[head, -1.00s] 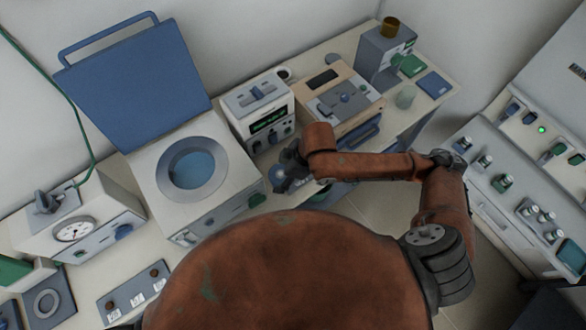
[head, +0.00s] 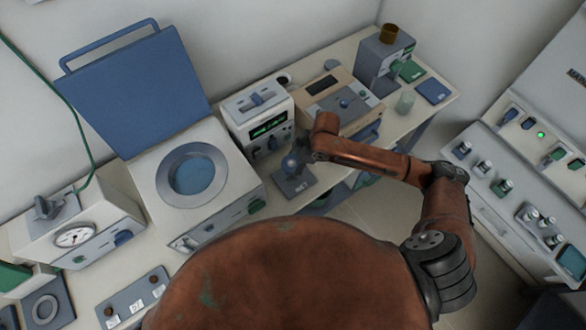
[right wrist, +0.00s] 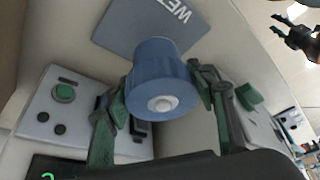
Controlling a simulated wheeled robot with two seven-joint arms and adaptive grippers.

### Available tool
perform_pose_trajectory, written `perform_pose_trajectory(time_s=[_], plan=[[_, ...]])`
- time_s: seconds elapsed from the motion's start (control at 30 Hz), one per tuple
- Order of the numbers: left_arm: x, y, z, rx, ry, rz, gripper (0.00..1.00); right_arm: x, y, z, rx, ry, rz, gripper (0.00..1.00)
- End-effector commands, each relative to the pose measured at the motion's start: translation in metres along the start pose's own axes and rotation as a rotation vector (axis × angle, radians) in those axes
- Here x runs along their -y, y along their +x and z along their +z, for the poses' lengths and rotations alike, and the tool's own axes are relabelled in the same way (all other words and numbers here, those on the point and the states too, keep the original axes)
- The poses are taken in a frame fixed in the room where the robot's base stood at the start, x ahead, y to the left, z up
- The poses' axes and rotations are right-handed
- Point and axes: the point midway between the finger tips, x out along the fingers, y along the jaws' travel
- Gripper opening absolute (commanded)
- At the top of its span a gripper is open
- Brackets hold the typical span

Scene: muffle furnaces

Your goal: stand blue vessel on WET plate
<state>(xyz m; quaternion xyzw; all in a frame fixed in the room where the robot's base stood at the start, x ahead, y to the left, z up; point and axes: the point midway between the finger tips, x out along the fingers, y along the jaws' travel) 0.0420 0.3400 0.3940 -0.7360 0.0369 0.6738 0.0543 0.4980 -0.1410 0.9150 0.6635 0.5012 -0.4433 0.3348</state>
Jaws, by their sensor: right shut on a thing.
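The blue vessel (head: 290,163) is small and dark in the head view, in front of the grey meter box. In the right wrist view the vessel (right wrist: 160,75) is a blue drum with a white round spot on its near face. My right gripper (head: 297,158) is shut on it, one green-and-grey finger on each side. The WET plate (head: 297,190) is a grey square on the bench, just below the vessel in the picture; it also shows beyond the vessel in the right wrist view (right wrist: 130,24). I cannot tell whether they touch. My left gripper is not in view.
The meter box (head: 262,115) with a green display stands behind the plate. The open furnace (head: 197,175) with its blue lid is to the left, and a beige box (head: 335,100) to the right. A glass beaker (head: 404,101) stands farther right. The bench's front edge is close.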

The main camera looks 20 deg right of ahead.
Motion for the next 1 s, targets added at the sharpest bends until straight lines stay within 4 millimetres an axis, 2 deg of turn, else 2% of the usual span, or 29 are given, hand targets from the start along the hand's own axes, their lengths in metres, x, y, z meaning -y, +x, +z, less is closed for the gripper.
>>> perform_pose_trajectory(time_s=[0.23,0.5,0.83,0.87,1.0], plan=[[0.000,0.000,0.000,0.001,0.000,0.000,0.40,-0.009,0.008,0.005,-0.003,0.000,0.002,0.11],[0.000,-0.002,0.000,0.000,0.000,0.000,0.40,-0.009,0.036,0.017,-0.003,0.000,0.002,0.11],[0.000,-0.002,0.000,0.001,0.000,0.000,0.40,-0.009,0.038,0.018,-0.002,-0.001,0.003,0.11],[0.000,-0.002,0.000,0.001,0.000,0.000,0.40,-0.009,0.039,0.020,0.001,0.001,0.000,0.52],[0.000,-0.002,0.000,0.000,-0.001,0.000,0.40,-0.009,0.039,0.020,0.000,0.000,0.000,0.61]])
